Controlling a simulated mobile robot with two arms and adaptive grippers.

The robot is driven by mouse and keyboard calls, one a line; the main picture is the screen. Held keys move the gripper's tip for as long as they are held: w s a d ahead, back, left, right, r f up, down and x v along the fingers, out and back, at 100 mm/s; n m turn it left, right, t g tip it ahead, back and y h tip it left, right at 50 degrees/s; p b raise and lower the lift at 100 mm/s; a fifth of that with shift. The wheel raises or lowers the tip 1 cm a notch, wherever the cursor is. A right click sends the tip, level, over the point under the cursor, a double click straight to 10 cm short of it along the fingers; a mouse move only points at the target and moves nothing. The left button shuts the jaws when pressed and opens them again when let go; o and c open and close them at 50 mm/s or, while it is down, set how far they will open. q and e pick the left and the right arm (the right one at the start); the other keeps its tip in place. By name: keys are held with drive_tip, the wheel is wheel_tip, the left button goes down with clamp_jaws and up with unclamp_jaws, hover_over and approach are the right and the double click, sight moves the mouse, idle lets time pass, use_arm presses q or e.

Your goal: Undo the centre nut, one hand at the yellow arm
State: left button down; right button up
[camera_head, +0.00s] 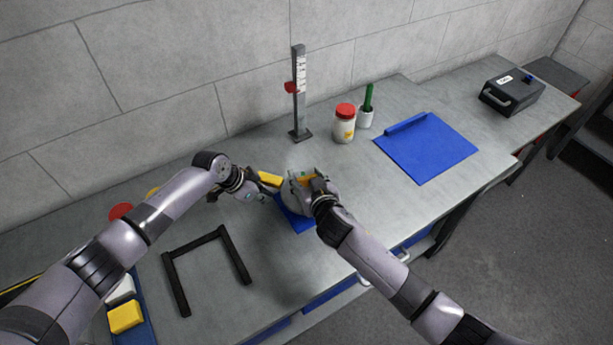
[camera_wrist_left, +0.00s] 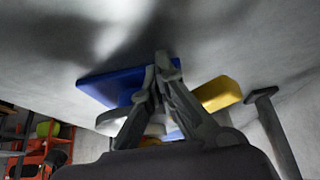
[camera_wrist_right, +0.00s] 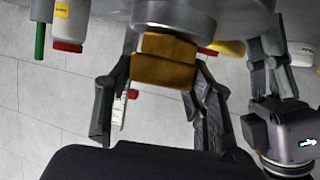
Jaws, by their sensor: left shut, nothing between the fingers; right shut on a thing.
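The round grey hub (camera_head: 291,197) stands on a blue base (camera_head: 299,222) near the middle of the bench. Its yellow arm (camera_head: 270,179) sticks out to the left; it also shows in the left wrist view (camera_wrist_left: 220,93). The orange centre nut (camera_wrist_right: 163,62) is between the fingers of my right gripper (camera_wrist_right: 155,85), which is shut on it against the hub face. My left gripper (camera_head: 266,193) is shut and empty beside the yellow arm, on its near side. In the left wrist view its closed fingers (camera_wrist_left: 162,65) overlap the hub and blue base. Contact with the arm cannot be told.
A gauge stand (camera_head: 298,95) with a red slider stands behind the hub. A red-lidded jar (camera_head: 344,124), a green marker in a white cup (camera_head: 366,115) and a blue mat (camera_head: 432,148) lie to the right. A black U-shaped frame (camera_head: 205,240) lies at the near left.

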drive_tip(key=c, duration=0.4)
drive_tip(key=shift+n+g+y, duration=0.3)
drive_tip(key=shift+n+y, duration=0.4)
drive_tip(key=shift+n+g+y, duration=0.4)
drive_tip(key=shift+n+y, duration=0.5)
drive_tip(key=shift+y, duration=0.1)
drive_tip(key=shift+s+a+r+n+g+y, duration=0.1)
drive_tip(key=shift+a+n+g+y, duration=0.05)
drive_tip(key=shift+n+g+y, duration=0.7)
drive_tip(key=shift+a+r+n+g+y, duration=0.1)
drive_tip(key=shift+n+g+y, duration=0.55)
drive_tip(key=shift+n+y, duration=0.3)
drive_tip(key=shift+n+g, duration=0.5)
drive_tip(key=shift+n, duration=0.1)
drive_tip(key=shift+d+f+n+g+y, duration=0.1)
drive_tip(key=shift+d+n+g+y, duration=0.1)
drive_tip(key=shift+n+g+y, duration=1.05)
drive_tip(key=shift+g+h, duration=0.25)
drive_tip(key=o, duration=1.2)
drive_tip(key=shift+f, duration=0.1)
